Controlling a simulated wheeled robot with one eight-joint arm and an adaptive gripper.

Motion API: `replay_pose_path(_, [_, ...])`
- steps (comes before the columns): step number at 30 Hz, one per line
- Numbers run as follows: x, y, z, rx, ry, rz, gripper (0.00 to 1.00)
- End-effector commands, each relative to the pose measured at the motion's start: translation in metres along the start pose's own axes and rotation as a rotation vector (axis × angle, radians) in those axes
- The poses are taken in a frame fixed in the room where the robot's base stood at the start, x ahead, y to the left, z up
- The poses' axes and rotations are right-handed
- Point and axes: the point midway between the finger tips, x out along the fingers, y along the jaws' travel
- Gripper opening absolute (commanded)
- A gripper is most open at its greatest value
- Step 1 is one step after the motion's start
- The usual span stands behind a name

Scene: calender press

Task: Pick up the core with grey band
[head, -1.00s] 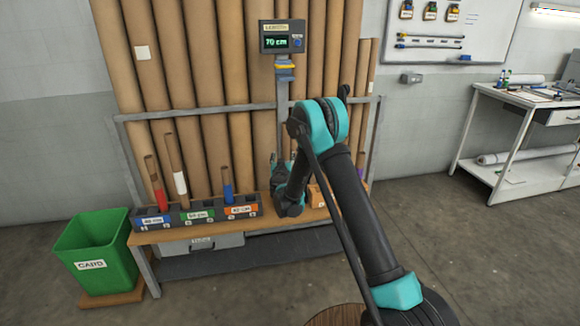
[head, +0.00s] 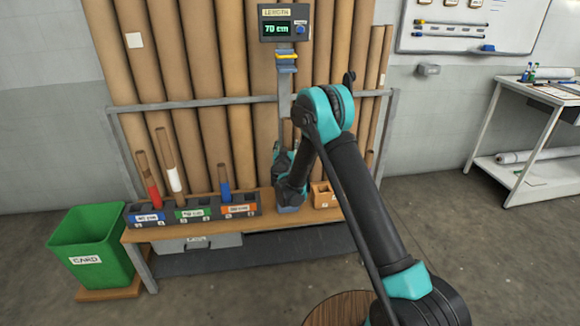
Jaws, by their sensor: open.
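I cannot make out a grey band on any core in view. Cores with a red band (head: 154,194), a white band (head: 175,180) and a blue band (head: 225,190) stand in the slotted rack on the bench. My gripper (head: 279,158) is by the length gauge post, right of the blue-banded core and apart from it. It is open; its fingertips are small and mostly hidden by my arm. A bit of brown tube (head: 297,132) shows behind my arm at the post; its band, if any, is hidden.
The rack (head: 192,213) has labelled sections. The length gauge (head: 287,23) reads 70 cm. A small wooden box (head: 323,196) sits right of my arm. Tall tubes lean behind a grey rail (head: 190,103). A green bin (head: 92,249) stands left; a white table (head: 535,125) stands right.

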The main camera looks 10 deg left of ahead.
Motion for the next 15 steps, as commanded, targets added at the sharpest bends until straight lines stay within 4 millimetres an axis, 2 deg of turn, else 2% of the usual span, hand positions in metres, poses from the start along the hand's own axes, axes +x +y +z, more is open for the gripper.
replay_pose_path(4, [0.0,0.0,-0.0001,0.0,0.0,0.0,0.6])
replay_pose_path(15, [0.0001,0.0002,-0.0001,0.0,0.0,0.0,0.14])
